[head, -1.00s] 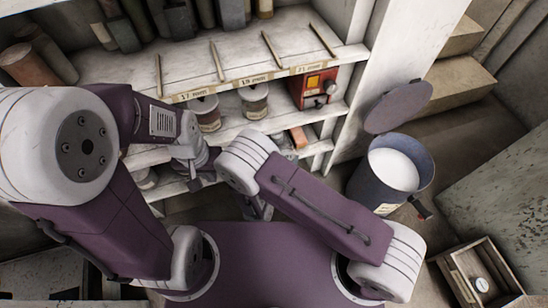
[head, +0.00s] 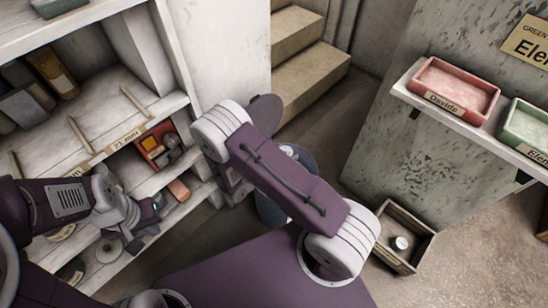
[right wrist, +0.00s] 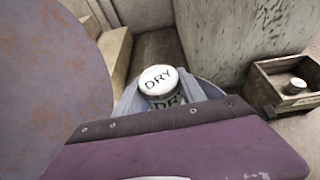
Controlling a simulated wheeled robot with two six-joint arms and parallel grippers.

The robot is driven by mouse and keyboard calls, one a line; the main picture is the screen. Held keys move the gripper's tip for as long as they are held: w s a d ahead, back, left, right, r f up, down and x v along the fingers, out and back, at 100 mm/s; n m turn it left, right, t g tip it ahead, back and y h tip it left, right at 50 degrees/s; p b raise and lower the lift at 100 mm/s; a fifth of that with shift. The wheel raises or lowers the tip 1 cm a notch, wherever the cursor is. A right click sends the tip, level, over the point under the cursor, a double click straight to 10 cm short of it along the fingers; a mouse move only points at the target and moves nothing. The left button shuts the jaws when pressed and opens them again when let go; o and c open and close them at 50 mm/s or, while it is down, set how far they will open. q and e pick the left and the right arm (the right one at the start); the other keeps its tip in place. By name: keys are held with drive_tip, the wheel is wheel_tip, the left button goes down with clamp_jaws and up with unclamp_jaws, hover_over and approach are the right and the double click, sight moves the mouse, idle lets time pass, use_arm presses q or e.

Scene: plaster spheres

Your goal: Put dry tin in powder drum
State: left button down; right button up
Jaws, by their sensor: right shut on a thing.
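The dry tin (right wrist: 158,78), with a white lid marked DRY, is between the jaws of my right gripper (right wrist: 170,97), which is shut on it. In the head view my right forearm hides this gripper. The blue powder drum (head: 270,212) is mostly hidden behind that forearm. In the right wrist view a bit of its rim (right wrist: 214,88) shows behind the jaws. The tin appears over or near the drum; its height above it is unclear. My left gripper (head: 146,212) is beside the lower shelves, and its jaws are too small to read.
The drum's round grey lid (head: 265,112) stands up beside the drum; it fills the left of the wrist view. A wooden crate (head: 408,262) with a white-topped tin (head: 400,243) lies right. Shelves (head: 110,147) hold a red box (head: 158,146). A ledge (head: 468,125) carries pink and green trays.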

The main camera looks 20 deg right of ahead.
drive_tip(key=shift+f, duration=0.1)
wheel_tip(320, 180, down, 6)
drive_tip(key=b, duration=0.4)
drive_tip(key=shift+r, duration=0.2)
idle(1.1)
drive_tip(key=shift+f+b, duration=1.6)
drive_tip(key=shift+f, duration=0.85)
idle(0.4)
drive_tip(key=o, duration=1.5)
drive_tip(key=shift+r, duration=0.15)
drive_tip(key=shift+r+p, duration=1.95)
